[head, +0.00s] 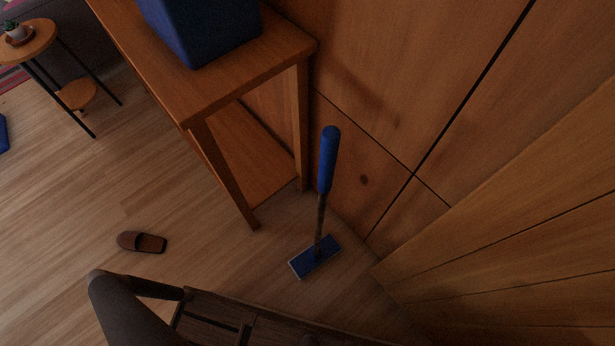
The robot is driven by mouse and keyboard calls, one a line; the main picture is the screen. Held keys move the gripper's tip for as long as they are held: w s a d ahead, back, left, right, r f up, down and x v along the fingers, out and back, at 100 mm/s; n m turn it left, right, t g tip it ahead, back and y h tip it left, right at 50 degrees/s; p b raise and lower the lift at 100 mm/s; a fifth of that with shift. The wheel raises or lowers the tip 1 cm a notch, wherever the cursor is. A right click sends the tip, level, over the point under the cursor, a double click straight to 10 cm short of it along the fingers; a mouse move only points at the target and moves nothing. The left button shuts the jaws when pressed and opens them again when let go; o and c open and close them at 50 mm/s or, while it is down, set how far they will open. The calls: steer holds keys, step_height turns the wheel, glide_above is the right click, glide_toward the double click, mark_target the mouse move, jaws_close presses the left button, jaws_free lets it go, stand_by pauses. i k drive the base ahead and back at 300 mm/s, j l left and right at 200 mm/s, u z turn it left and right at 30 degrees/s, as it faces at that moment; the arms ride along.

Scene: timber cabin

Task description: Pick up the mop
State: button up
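The mop (327,165) stands upright in the corner, in the middle of the head view. It has a thick blue grip at the top, a thin brownish shaft and a flat blue rectangular head (315,257) on the floor. It stands just right of a wooden console table and close to the wood wall. My gripper is not visible in this view, so its state and its distance from the mop do not show.
The wooden console table (220,85) with a lower shelf carries a blue box (200,30). A brown slipper (142,242) lies on the floor. A dark chair-like piece (215,318) stands in front. A round side table (28,42) holds a potted plant. Floor at left is mostly clear.

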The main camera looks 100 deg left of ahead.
mark_target(324, 249)
steer(key=k+l+u, duration=0.2)
steer(key=k+l, duration=0.3)
steer(key=k+l+u, duration=0.2)
steer(key=k+l, duration=0.25)
steer(key=k+u, duration=0.1)
steer(key=u, duration=1.8)
steer(key=i+l+u, duration=0.15)
steer(key=i, duration=0.35)
